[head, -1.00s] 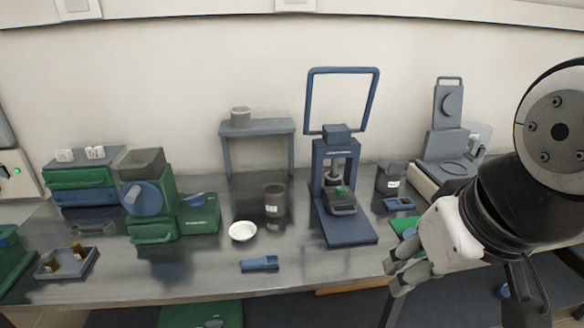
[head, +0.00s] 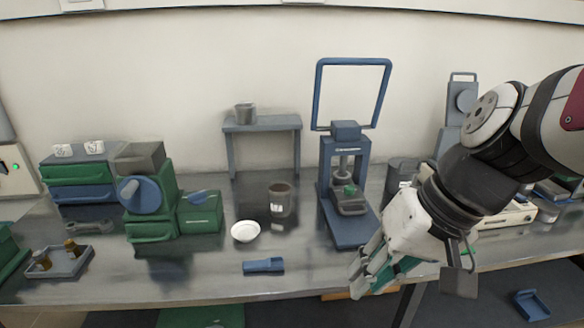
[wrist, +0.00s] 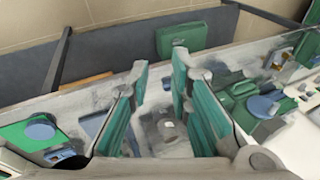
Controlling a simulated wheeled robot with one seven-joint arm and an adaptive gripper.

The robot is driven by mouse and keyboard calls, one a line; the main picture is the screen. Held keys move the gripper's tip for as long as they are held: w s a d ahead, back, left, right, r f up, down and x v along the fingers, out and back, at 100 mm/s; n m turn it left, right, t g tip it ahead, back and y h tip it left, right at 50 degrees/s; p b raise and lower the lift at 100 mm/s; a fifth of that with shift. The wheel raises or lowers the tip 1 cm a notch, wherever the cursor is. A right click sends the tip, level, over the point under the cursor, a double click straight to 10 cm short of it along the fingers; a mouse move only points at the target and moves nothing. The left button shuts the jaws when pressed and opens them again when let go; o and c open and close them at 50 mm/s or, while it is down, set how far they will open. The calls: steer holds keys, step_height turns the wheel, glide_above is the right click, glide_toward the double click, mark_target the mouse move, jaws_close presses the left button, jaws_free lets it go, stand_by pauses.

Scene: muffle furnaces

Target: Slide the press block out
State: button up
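The blue press (head: 333,163) with its tall frame handle (head: 389,85) stands right of the table's middle in the head view. The press block (head: 350,205) is a grey piece on the press's blue base (head: 349,236), under the ram, with a small green part on top. My gripper (head: 368,282) is at the table's front edge, in front of and to the right of the press base, apart from the block. In the wrist view my gripper (wrist: 160,75) is open, its green-padded fingers spread. What shows between them is unclear.
A white dish (head: 245,231), a blue scoop-like piece (head: 263,265) and a dark jar (head: 280,198) stand left of the press. A grey jar (head: 400,178) stands close to its right.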

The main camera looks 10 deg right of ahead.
steer(key=w+a+f+m+y+b, duration=0.15)
steer(key=w+f+y+b, duration=0.25)
steer(key=w+f, duration=0.45)
steer(key=m+t+h+b, duration=0.2)
steer(key=m+t+b, duration=0.7)
steer(key=m+t, duration=0.35)
glide_toward(357, 214)
steer(key=shift+n, duration=0.5)
steer(key=b+x, duration=0.1)
steer(key=x, duration=0.8)
steer(key=shift+w+f+b, duration=0.1)
steer(key=shift+b, duration=0.3)
steer(key=shift+c, duration=0.3)
jaws_close()
